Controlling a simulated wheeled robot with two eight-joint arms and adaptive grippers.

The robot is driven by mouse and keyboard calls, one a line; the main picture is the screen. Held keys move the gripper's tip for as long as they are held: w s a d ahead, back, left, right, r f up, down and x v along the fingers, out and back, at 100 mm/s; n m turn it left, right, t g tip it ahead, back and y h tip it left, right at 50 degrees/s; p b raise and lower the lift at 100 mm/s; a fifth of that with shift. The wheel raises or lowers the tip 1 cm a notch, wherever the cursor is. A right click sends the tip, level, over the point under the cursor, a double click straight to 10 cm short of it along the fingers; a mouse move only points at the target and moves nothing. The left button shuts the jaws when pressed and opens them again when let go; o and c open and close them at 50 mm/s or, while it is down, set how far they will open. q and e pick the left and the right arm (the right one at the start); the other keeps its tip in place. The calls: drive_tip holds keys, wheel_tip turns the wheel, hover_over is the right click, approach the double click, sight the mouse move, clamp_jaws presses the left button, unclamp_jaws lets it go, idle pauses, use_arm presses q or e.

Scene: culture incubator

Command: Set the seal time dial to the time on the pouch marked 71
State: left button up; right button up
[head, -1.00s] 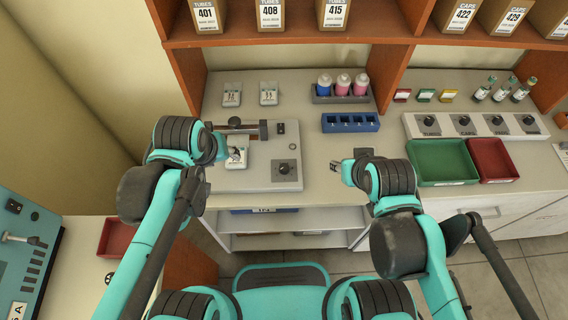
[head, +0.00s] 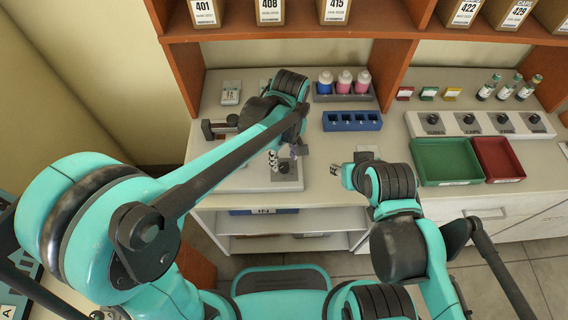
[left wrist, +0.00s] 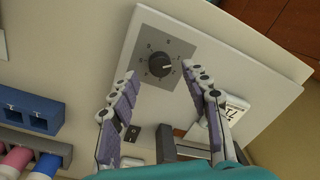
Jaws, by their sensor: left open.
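The seal time dial is a black knob (left wrist: 160,65) on a grey square panel with numbers around it, on the white sealer plate (left wrist: 225,45). Its pale mark points to the right in the left wrist view. My left gripper (left wrist: 158,72) is open, with its fingers on either side of the knob, apart from it as far as I can tell. In the head view my left gripper (head: 285,158) hangs over the dial. The pouch marked 71 (left wrist: 237,106) lies on the sealer beyond the right finger, its time too small to read. My right gripper (head: 338,171) is over the counter's front edge.
A pouch (head: 231,92) lies at the back left; another is mostly behind my left arm. A blue rack (head: 351,121) and a bottle holder (head: 342,97) stand behind. Green (head: 441,178) and red (head: 508,158) trays are at right.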

sight(284, 167)
use_arm(q)
drive_tip(key=shift+a+f+b, duration=0.1)
drive_tip(key=shift+f+b, duration=0.25)
drive_tip(key=shift+f, duration=1)
clamp_jaws()
